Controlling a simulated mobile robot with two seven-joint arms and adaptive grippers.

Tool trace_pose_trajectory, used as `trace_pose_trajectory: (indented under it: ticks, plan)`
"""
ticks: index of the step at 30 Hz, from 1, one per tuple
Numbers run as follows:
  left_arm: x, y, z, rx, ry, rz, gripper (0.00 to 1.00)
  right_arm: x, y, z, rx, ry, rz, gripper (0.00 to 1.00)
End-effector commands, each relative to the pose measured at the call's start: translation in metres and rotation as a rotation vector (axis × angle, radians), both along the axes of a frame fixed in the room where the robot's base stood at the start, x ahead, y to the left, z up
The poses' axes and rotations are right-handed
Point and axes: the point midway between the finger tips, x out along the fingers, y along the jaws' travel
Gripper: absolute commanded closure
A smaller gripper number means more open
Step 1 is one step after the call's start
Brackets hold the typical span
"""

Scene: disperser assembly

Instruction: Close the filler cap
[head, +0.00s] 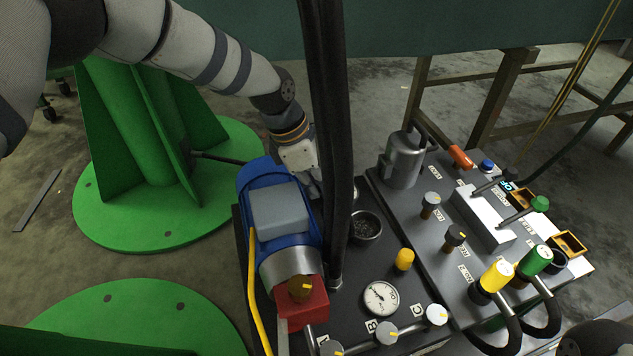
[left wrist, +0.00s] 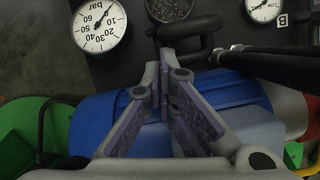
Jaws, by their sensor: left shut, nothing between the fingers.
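The filler opening (head: 366,226) is a round port with a perforated strainer, uncovered, on the dark tank top right of the black hoses. It also shows at the top of the left wrist view (left wrist: 168,8). A dark curved piece (left wrist: 185,40) lies beside it; I cannot tell whether this is the filler cap. My left gripper (head: 314,188) is behind the blue motor, partly hidden by the hoses. In the left wrist view its fingers (left wrist: 165,88) are together and empty, pointing toward the curved piece and opening. My right gripper is not visible.
The blue motor (head: 270,204) with its grey box stands close beside my left gripper. Thick black hoses (head: 326,130) rise between gripper and opening. A pressure gauge (head: 381,298), yellow knob (head: 404,259) and grey cylinder (head: 404,161) stand nearby. A control panel with valves fills the right.

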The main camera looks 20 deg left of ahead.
Motion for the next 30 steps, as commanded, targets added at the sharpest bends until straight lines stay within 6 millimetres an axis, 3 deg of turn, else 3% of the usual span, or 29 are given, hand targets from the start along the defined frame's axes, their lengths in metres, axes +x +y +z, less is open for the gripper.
trace_pose_trajectory:
  ticks: [6,17,27,30]
  plan:
    - [0.01,-0.014,0.008,0.001,-0.003,-0.001,1.0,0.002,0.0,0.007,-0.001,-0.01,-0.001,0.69]
    - [0.01,-0.012,0.013,0.0,-0.004,-0.001,1.0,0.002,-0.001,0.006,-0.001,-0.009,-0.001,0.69]
    - [-0.001,0.011,0.095,0.0,-0.005,0.0,1.0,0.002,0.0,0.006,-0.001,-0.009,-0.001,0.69]
    - [-0.003,0.016,0.11,0.0,-0.004,-0.001,1.0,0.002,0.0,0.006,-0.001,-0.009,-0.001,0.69]
